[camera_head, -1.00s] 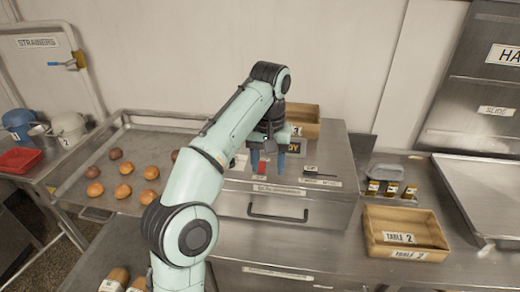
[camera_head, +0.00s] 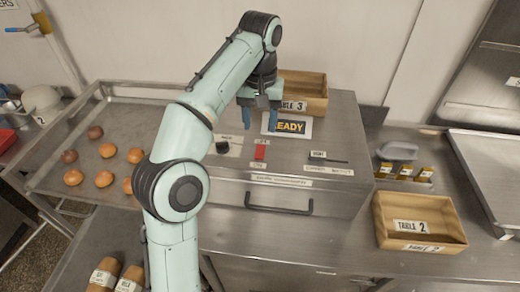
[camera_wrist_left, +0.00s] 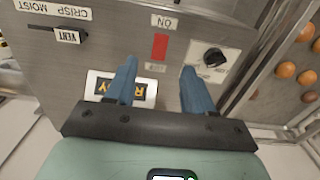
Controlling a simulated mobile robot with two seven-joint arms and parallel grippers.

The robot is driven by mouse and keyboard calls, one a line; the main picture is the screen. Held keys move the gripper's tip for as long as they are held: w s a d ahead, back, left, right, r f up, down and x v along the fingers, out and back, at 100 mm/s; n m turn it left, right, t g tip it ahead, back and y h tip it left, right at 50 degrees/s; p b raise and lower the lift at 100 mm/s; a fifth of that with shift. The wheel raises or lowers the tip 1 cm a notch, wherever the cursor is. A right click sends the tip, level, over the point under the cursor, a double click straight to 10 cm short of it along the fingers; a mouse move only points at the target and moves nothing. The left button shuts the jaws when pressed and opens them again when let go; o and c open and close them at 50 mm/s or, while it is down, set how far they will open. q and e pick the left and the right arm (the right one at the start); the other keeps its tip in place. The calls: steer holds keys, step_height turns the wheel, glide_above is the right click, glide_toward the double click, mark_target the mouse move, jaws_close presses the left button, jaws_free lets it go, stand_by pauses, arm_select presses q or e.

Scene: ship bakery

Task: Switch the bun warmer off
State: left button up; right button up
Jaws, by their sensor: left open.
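The bun warmer is a steel box (camera_head: 335,185) with a drawer handle and a sloped control panel. Its red switch (camera_head: 261,152) sits mid-panel with small labels at both ends; it also shows in the left wrist view (camera_wrist_left: 160,47), where one label reads ON. I cannot tell which way the switch is set. A black knob (camera_head: 222,147) is left of it and a vent slider (camera_head: 328,157) right. My left gripper (camera_head: 260,119) is open and empty, pointing down above the panel, behind the switch. In the left wrist view, its fingers (camera_wrist_left: 158,75) stand either side of the switch's line, apart from it.
A READY sign (camera_head: 297,126) is close to my left gripper. A TABLE 3 wooden box (camera_head: 313,93) stands behind on the warmer.

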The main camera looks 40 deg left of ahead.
mark_target(260, 155)
arm_select(q)
step_height(260, 155, down, 9)
steer(key=b, duration=0.3)
steer(key=shift+s+r, duration=0.1)
steer(key=shift+r, duration=0.05)
steer(key=shift+a+f+b, duration=0.1)
steer(key=shift+f+b, duration=0.25)
steer(key=shift+f, duration=0.25)
arm_select(e)
steer(key=s+f, duration=0.4)
steer(key=f, duration=0.1)
steer(key=shift+f, duration=0.35)
steer(key=shift+a, duration=0.1)
